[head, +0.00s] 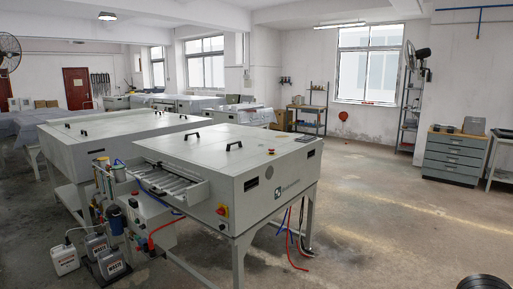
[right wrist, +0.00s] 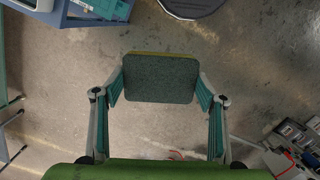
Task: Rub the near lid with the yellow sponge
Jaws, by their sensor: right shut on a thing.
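The near lid (head: 240,147) is the flat pale grey top of the nearest machine in the head view, with black handles on it. In the right wrist view my right gripper (right wrist: 160,83) is shut on the yellow sponge (right wrist: 160,80), a finger at each side. The sponge's dark green face fills most of its visible side, and a thin yellow edge shows along its top. The sponge is held above the bare floor, apart from the lid. Neither gripper shows in the head view. My left gripper is in no view.
A second machine (head: 110,123) stands behind the near one. Pumps (head: 108,262), a white jug (head: 64,260) and hoses sit at its front left. A grey drawer cabinet (head: 453,157) stands at the right. The floor (head: 370,215) between is clear. A dark round object (head: 485,283) shows at bottom right.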

